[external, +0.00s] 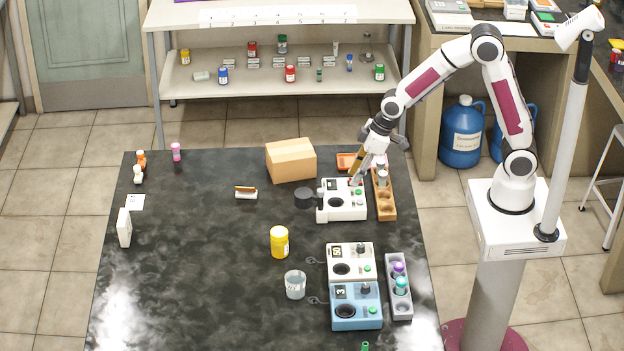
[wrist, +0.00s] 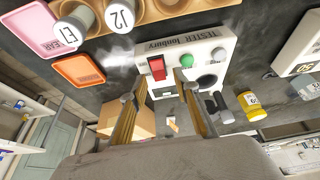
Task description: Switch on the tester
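The tester (external: 349,212) is a white box at the back right of the black table. My gripper (external: 357,179) points down over the tester's back part. In the wrist view, my gripper (wrist: 158,87) has its two golden fingers apart with nothing between them, and the red switch lies just beyond the gap. I cannot tell whether a fingertip touches the tester or which way the switch is set.
A wooden rack (external: 386,208) with vials stands close at the tester's right. White (external: 350,259) and blue (external: 356,306) devices stand in front.

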